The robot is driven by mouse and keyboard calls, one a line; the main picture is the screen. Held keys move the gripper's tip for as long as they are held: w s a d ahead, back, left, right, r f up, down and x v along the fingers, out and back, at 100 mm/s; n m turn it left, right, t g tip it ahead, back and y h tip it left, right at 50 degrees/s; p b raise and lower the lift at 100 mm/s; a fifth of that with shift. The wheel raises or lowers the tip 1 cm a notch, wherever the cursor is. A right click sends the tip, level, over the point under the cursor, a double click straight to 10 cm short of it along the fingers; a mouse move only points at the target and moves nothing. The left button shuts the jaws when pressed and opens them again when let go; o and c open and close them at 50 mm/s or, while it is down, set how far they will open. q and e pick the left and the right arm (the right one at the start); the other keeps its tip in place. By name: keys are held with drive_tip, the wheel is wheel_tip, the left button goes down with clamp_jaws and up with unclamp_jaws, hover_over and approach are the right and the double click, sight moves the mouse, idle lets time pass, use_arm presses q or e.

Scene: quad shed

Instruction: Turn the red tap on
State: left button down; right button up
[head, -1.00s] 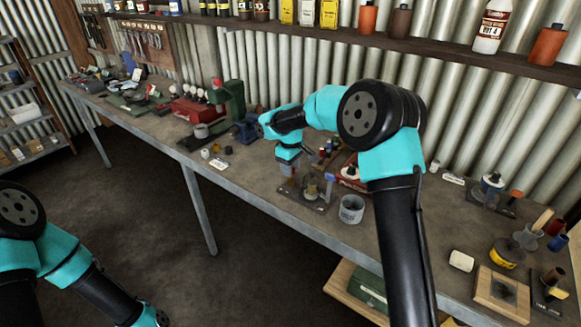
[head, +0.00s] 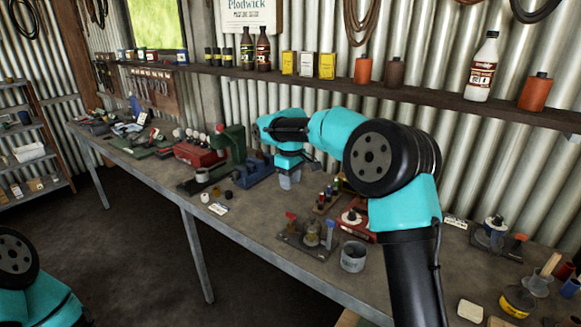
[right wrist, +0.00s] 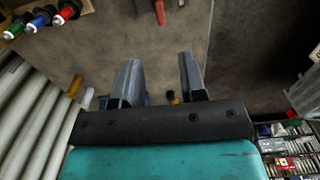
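The red tap (head: 291,216) stands on a dark plate (head: 292,240) on the bench, with its red handle at the top. Beside it on the plate are a brass-coloured fitting (head: 312,232) and a blue-handled tap (head: 330,230). My right gripper (head: 289,181) is raised above the bench, apart from the red tap and farther back. In the right wrist view its two fingers (right wrist: 160,80) are spread with nothing between them. A red handle (right wrist: 159,12), likely the tap's, shows at the top edge there. Which way the tap is turned is unclear. My left gripper is out of frame.
A grey tin (head: 353,256) stands right of the plate. Coloured-capped items (head: 327,198) sit behind it, near a red base (head: 355,218). A blue vise (head: 254,172) and green press (head: 232,145) stand to the left. Bare bench lies left of the plate.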

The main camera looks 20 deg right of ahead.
wheel_tip(320, 180, up, 5)
hover_over(290, 213)
drive_tip(key=shift+w+d+f, duration=0.1)
drive_tip(key=shift+f, duration=0.05)
drive_tip(key=shift+f, duration=0.1)
idle(0.4)
wheel_tip(290, 213, down, 16)
drive_tip(key=shift+r, duration=0.15)
idle(0.5)
drive_tip(key=shift+r, duration=0.15)
drive_tip(key=shift+f, duration=1.1)
drive_tip(key=m, duration=0.4)
drive_tip(key=shift+r+m, duration=0.15)
drive_tip(key=shift+m, duration=2.45)
idle(0.4)
